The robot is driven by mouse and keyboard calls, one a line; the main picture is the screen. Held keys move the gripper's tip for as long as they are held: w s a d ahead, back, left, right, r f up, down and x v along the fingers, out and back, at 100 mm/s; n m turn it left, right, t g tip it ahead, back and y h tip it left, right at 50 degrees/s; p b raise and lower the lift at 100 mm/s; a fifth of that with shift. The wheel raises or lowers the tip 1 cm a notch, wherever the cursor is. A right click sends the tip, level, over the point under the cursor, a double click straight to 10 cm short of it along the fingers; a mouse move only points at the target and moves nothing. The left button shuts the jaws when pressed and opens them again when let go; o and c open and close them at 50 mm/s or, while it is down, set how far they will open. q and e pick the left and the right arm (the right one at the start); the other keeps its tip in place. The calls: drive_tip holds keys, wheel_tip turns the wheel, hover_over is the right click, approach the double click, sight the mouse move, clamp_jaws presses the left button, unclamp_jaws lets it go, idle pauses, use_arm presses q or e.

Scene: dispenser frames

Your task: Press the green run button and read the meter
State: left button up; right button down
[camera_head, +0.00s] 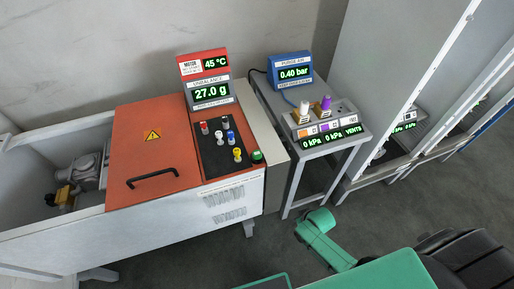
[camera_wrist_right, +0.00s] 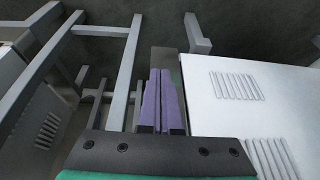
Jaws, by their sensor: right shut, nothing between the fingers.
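A round green button (camera_head: 257,156) sits at the front right corner of the black control panel (camera_head: 212,160), on the orange-topped machine. Above the panel, a grey meter labelled UNBALANCE (camera_head: 212,93) reads 27.0 g in green digits. A red display (camera_head: 203,64) behind it reads 45 °C. My right gripper (camera_wrist_right: 160,76) has purple fingers shut together and empty in the right wrist view, beside a white slotted panel. The green button does not show in that view. In the head view green links of mine show low down, but no fingertips of either gripper.
Red, white, blue and yellow knobs share the black panel. The orange lid (camera_head: 150,150) has a black handle. To the right, a grey bench (camera_head: 290,125) carries a blue 0.40 bar gauge (camera_head: 290,70) and a vents unit (camera_head: 330,135) reading 0 kPa. Its frame legs flank the fingers' left.

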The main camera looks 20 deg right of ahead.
drive_tip(key=w+a+r+t+y+p, duration=0.1)
drive_tip(key=w+a+r, duration=0.2)
drive_tip(key=w+r, duration=0.35)
drive_tip(key=w+a+r+t+y+p, duration=0.1)
drive_tip(key=w+a+r+p, duration=0.15)
drive_tip(key=r, duration=0.75)
use_arm(q)
wheel_tip(320, 180, up, 7)
drive_tip(key=p, duration=0.3)
use_arm(e)
wheel_tip(320, 180, up, 20)
drive_tip(key=m+y, duration=0.2)
drive_tip(key=y, duration=0.1)
hover_over(259, 155)
drive_tip(key=shift+t, duration=0.4)
wheel_tip(259, 155, down, 6)
drive_tip(key=b, duration=0.8)
drive_tip(key=shift+s+d+f, duration=0.1)
drive_tip(key=shift+f, duration=0.05)
drive_tip(key=shift+f+b, duration=0.4)
drive_tip(key=shift+f, duration=0.75)
use_arm(q)
wheel_tip(259, 155, down, 9)
drive_tip(key=shift+r, duration=0.15)
use_arm(e)
drive_tip(key=shift+f, duration=0.2)
